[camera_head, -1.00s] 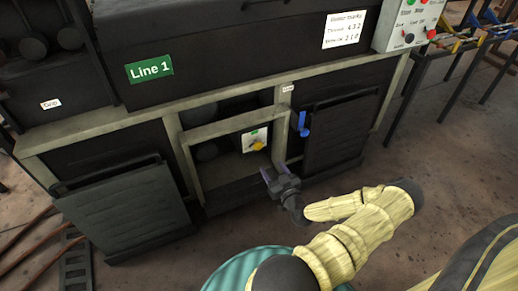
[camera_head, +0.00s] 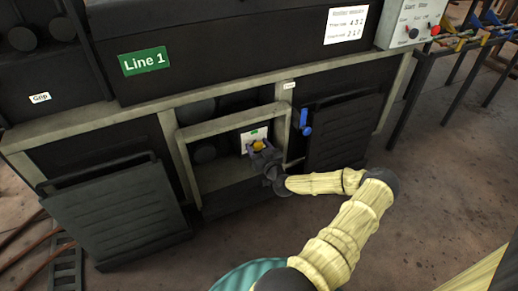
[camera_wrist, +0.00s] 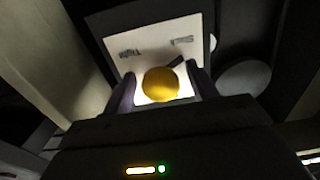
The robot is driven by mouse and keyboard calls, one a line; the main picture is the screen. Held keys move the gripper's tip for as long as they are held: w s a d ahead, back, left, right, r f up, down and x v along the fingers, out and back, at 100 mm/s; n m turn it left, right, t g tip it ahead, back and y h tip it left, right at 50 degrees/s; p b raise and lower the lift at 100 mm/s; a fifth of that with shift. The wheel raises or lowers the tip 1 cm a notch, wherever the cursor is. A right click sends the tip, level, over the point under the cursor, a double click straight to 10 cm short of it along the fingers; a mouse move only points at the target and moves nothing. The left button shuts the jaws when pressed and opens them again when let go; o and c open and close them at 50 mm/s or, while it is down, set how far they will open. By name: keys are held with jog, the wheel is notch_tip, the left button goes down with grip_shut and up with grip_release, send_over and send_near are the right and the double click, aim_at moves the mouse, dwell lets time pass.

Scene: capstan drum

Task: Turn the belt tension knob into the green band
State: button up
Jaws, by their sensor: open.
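The yellow belt tension knob (camera_head: 259,145) sits on a white plate (camera_head: 246,136) inside the open bay of the machine. A small green mark (camera_head: 254,131) shows on the plate above the knob. In the wrist view the knob (camera_wrist: 161,84) lies between the two fingers of my gripper (camera_wrist: 160,88), with a gap to each finger. A dark pointer (camera_wrist: 175,61) shows beside the knob. The plate (camera_wrist: 150,45) bears two blurred words, and the green band cannot be made out there. My gripper (camera_head: 262,153) is open in front of the knob and hides its lower part.
The bay has a pale frame with a crossbar (camera_head: 229,124) above my gripper. A blue handle (camera_head: 305,122) is at its right. Louvred panels lean at the left (camera_head: 115,210) and the right (camera_head: 342,132).

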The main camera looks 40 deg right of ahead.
jog(key=c, duration=0.9)
jog(key=shift+d, duration=0.15)
jog(key=shift+c, duration=0.3)
jog(key=shift+s, duration=0.1)
